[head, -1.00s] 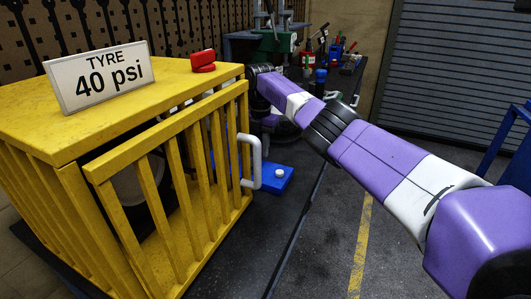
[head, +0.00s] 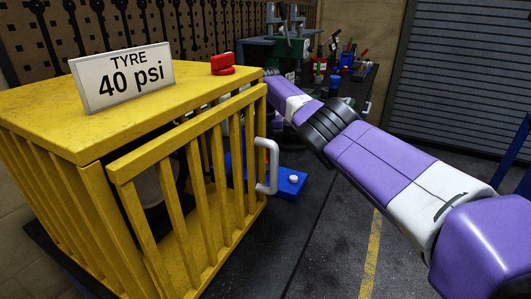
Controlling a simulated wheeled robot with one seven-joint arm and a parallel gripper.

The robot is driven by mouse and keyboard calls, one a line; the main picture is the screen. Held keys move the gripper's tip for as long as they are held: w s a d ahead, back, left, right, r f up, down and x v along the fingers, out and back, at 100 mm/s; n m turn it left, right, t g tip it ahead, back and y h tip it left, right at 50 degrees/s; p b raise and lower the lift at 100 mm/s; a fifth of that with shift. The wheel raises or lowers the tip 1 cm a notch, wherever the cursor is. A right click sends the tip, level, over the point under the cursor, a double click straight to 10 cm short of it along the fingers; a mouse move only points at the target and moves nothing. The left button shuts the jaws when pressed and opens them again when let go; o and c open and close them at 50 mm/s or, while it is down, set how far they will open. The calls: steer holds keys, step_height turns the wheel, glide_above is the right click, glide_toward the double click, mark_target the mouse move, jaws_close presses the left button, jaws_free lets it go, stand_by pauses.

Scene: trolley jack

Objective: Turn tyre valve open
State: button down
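A sign reading "TYRE 40 psi" (head: 122,82) stands on top of a yellow barred cage (head: 60,122). A red handle-like piece (head: 222,64) sits at the back right of the cage top; I cannot tell whether it is the tyre valve or how it is turned. The cage's barred gate (head: 185,190) carries a pale grey handle (head: 272,165) at its right edge. A rounded pale shape shows dimly behind the bars. My purple and white arm reaches from the lower right to behind the cage's back right corner. My gripper is hidden there.
A blue piece with a white button (head: 292,179) lies right of the gate. A dark bench (head: 362,88) with a green vise (head: 275,48) and several tools stands behind. The floor right of the cage is open. A blue frame (head: 516,155) stands at the right edge.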

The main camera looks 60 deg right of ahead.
steer(key=c, duration=1.2)
jaws_free()
steer(key=shift+c, duration=0.2)
steer(key=shift+r, duration=3.95)
